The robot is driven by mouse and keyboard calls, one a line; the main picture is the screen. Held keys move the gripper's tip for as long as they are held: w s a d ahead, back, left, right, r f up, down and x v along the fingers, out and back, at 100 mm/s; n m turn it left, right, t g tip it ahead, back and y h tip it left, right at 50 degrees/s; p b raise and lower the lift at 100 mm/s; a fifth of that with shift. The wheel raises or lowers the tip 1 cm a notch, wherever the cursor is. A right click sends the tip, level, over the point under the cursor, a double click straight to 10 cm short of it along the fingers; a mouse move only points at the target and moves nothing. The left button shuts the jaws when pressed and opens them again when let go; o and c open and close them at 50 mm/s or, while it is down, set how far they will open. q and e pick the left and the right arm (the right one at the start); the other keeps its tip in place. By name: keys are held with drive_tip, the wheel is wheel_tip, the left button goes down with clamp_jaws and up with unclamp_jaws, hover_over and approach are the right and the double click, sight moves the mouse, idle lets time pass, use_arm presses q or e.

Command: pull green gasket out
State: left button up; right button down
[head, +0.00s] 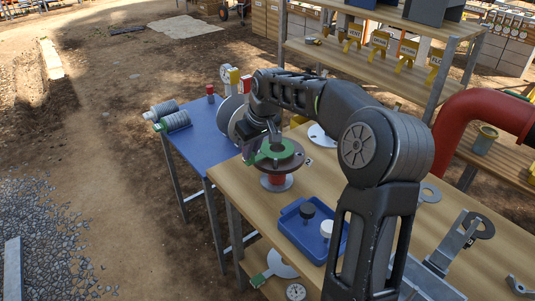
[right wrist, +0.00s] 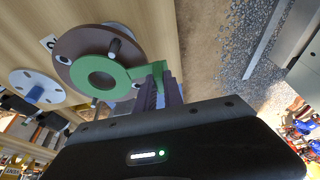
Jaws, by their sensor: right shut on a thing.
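The green gasket (head: 270,152) is a flat ring with a tab. It lies on or just over the brown round flange (head: 289,165), which stands on a red and grey base at the left end of the wooden table. In the right wrist view the green gasket (right wrist: 100,78) covers the middle of the brown flange (right wrist: 72,52), and its tab reaches towards my jaws. My right gripper (head: 250,150) is shut on the gasket's tab, and its jaws (right wrist: 160,88) also show in the right wrist view. I cannot tell whether ring and flange touch. My left gripper is not in view.
A blue tray (head: 290,226) with a black and a white knob-like part lies in front of the flange. A blue table (head: 205,130) with grey coils stands to the left. A red pipe (head: 475,108) and shelves are at the right and back.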

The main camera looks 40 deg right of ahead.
drive_tip(key=shift+r+p, duration=1.1)
drive_tip(key=shift+r, duration=0.4)
drive_tip(key=c, duration=2)
unclamp_jaws()
drive_tip(key=shift+c, duration=0.2)
clamp_jaws()
